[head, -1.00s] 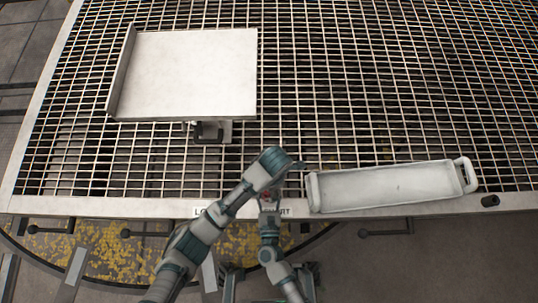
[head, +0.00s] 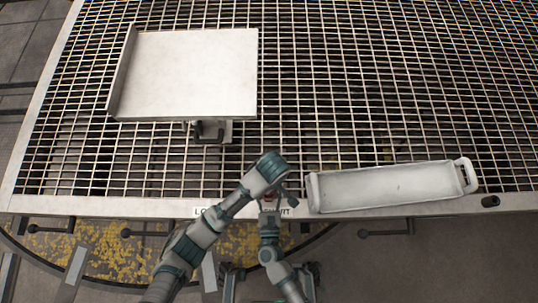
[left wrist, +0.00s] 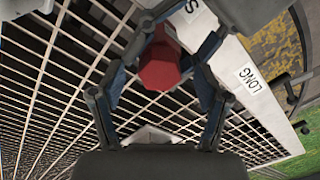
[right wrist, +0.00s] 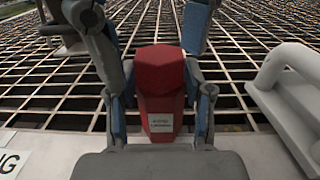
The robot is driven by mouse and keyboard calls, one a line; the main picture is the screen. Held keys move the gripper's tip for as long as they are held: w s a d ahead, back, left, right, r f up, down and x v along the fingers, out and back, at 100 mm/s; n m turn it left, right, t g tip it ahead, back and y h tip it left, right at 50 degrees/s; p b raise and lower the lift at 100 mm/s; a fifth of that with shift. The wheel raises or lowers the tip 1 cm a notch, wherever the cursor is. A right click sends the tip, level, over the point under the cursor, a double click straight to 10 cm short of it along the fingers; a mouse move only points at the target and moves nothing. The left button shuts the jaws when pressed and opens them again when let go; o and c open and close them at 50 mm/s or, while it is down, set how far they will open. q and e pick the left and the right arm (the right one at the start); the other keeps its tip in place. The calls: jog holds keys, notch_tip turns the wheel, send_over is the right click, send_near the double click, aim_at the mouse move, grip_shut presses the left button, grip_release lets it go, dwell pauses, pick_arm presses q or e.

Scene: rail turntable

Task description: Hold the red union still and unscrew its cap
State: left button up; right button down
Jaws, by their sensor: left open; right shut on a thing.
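The red union (right wrist: 158,110) stands over the near edge of the grating, with a small printed label on its body. Its six-sided red cap end (left wrist: 159,70) shows in the left wrist view. In the head view only a speck of red (head: 269,197) shows between the arms. My right gripper (right wrist: 160,112) is shut on the union's body, a finger on each side. My left gripper (left wrist: 161,88) is open, its fingers spread on either side of the cap end, with gaps visible. The right gripper partly hides the union's far side in the left wrist view.
A white tray-like box (head: 389,187) with an end handle lies right of the grippers on the grating's near edge. A large white plate with a raised left side (head: 190,75) stands at the upper left. The grating (head: 400,90) behind is mostly clear.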

pick_arm(q)
jog(key=m, duration=0.8)
jog(key=shift+h, duration=0.3)
jog(key=shift+c, duration=0.3)
jog(key=c, duration=1.3)
jog(key=shift+n, duration=0.3)
grip_shut()
jog(key=n, duration=0.3)
jog(key=shift+s+n, duration=0.1)
jog(key=shift+n, duration=0.2)
pick_arm(e)
jog(key=shift+r, duration=0.1)
pick_arm(q)
jog(key=shift+n, duration=1)
